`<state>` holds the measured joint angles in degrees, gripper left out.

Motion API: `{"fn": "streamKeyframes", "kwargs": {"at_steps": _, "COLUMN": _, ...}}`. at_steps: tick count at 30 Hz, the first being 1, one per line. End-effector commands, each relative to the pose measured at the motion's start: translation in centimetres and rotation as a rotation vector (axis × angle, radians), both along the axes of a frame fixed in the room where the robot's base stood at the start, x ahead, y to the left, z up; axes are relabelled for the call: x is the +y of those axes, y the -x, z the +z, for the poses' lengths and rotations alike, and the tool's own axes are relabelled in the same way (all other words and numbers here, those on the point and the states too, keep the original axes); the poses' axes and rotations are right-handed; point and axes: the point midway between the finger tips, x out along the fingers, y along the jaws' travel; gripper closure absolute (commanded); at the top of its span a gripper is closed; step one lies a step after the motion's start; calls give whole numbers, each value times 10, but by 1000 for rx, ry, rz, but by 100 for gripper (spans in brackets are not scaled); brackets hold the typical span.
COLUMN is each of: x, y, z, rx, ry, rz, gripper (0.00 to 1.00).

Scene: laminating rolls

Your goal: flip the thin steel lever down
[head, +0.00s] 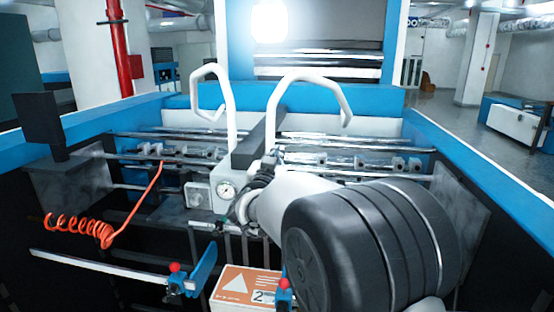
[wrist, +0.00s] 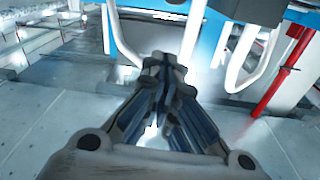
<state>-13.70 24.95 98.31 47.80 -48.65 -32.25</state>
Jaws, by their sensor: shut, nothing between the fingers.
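I cannot clearly make out the thin steel lever. A small grey metal piece (head: 205,226) shows below the gauge box, but I cannot tell whether it is the lever. The grey box with a round pressure gauge (head: 226,191) stands at mid-machine, left of my arm. My gripper (wrist: 162,62) is shut and empty in the wrist view, fingertips together and pointing away toward the white bent tubes. In the head view my arm comes in from the lower right and largely hides the gripper beside the gauge box. I see no contact with the lever.
Two white bent tubes (head: 229,108) rise behind the gauge box. Horizontal steel rollers (head: 330,135) span the blue frame (head: 455,160). An orange coiled hose (head: 85,228) hangs at left. A blue handle with a red knob (head: 190,278) and an orange warning-label box (head: 240,288) are in front.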

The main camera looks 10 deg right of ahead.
Motion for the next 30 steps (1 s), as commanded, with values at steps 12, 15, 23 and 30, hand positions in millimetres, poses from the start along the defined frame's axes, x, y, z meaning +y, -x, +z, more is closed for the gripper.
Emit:
{"fn": "streamKeyframes", "kwargs": {"at_steps": 12, "x": -29, "y": -77, "z": 5, "rx": 1, "ry": 1, "rz": 0, "gripper": 100}}
{"fn": "streamKeyframes", "kwargs": {"at_steps": 15, "x": -23, "y": -70, "z": -14, "rx": 5, "ry": 2, "rz": 2, "gripper": 100}}
{"fn": "streamKeyframes", "kwargs": {"at_steps": 23, "x": -19, "y": -65, "z": -32, "rx": 0, "ry": 1, "rz": 2, "gripper": 100}}
{"fn": "streamKeyframes", "kwargs": {"at_steps": 30, "x": -19, "y": -64, "z": -34, "rx": 0, "ry": 0, "rz": 2, "gripper": 100}}
